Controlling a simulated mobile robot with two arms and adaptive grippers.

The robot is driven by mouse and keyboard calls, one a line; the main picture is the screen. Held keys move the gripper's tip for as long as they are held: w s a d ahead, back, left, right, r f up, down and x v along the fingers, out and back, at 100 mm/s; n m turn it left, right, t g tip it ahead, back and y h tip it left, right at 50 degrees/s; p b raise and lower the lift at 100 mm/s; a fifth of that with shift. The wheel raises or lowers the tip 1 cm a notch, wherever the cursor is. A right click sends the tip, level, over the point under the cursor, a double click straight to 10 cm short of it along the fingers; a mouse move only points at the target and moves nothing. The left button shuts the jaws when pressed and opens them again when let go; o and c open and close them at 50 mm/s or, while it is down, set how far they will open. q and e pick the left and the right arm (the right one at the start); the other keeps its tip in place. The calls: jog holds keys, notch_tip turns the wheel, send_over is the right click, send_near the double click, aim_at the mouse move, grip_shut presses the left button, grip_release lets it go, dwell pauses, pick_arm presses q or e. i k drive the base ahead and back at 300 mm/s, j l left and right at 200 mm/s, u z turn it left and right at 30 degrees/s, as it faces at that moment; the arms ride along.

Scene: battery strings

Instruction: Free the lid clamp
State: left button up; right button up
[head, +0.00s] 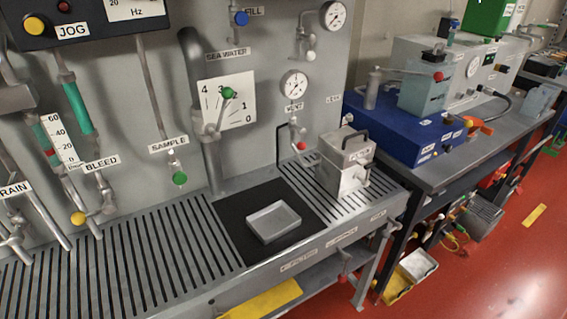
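No part labelled as a lid clamp can be made out. A steel box (346,160) with a lid and a black handle stands on the slatted bench at right of centre. Whether a clamp sits on its lid is too small to tell. Farther right, a blue unit (385,127) carries a clear, pale container (424,97). A metal lever (405,71) with a red knob (438,76) reaches from a post over this container. Whether this lever clamps a lid I cannot tell. Neither of my grippers is in view.
A shallow metal tray (273,222) sits on a black mat (232,212) on the slatted bench (150,262). Valves with green, yellow and red knobs, pipes and gauges (294,85) project from the back panel. The red floor (480,270) at right is mostly clear.

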aim_at(365, 182)
jog(key=i+l+u, duration=0.15)
jog(key=l+u, duration=0.15)
jog(key=u, duration=0.2)
jog(key=l+u, duration=0.45)
jog(key=i+l+u, duration=0.1)
jog(key=l+u, duration=0.2)
jog(key=u, duration=0.2)
jog(key=l+u, duration=0.45)
jog(key=k+l+u, duration=0.15)
jog(key=u, duration=0.35)
jog(key=l, duration=0.1)
